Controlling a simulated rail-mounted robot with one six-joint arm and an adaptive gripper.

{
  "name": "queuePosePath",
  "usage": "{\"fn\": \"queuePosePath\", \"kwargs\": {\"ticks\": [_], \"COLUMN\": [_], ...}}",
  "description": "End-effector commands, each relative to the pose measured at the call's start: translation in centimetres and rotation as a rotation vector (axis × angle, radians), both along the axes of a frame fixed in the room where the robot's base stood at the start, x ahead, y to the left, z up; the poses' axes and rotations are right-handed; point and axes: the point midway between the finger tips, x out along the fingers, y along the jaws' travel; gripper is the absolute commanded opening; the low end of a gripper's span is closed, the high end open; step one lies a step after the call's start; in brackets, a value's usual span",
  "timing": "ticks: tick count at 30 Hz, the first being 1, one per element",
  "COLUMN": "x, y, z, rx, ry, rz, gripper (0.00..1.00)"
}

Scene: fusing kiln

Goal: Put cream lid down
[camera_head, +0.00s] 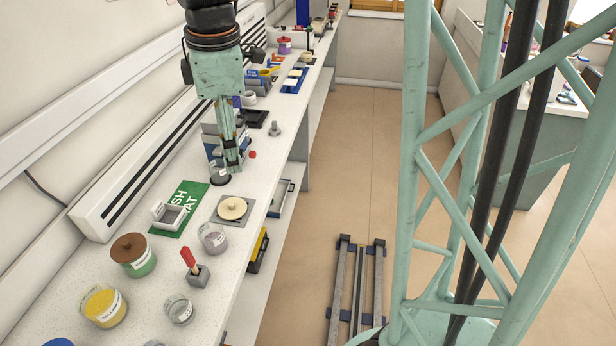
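The cream lid (233,207) is a round disc with a small knob. It lies knob up on a grey square pad (228,219) near the front edge of the counter. My gripper (232,168) points down behind the lid, apart from it. Its long green fingers look close together, but whether they are shut is unclear. A small dark round container (219,177) with a pale label stands right by the fingertips, partly hidden by them. No lid shows between the fingers.
An open jar (213,239) of greyish contents stands just in front of the pad. A green mat (170,228) with a white tray lies left. A brown-lidded jar (133,265), a yellow jar (104,310), a red-handled tool (190,260) and a clear glass (179,311) stand nearer.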

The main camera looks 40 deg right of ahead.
Motion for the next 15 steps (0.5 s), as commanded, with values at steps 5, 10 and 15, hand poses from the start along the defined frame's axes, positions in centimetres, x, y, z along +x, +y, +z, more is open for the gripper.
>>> {"fn": "queuePosePath", "kwargs": {"ticks": [5,10,15], "x": [-2.5,-5.0,-7.5], "y": [0.0,0.0,0.0], "z": [2.3,4.3,6.0], "rx": [0.015,0.031,0.050], "ry": [-0.022,-0.043,-0.063], "rz": [-0.108,-0.213,-0.315], "gripper": [0.67,0.67,0.67]}}
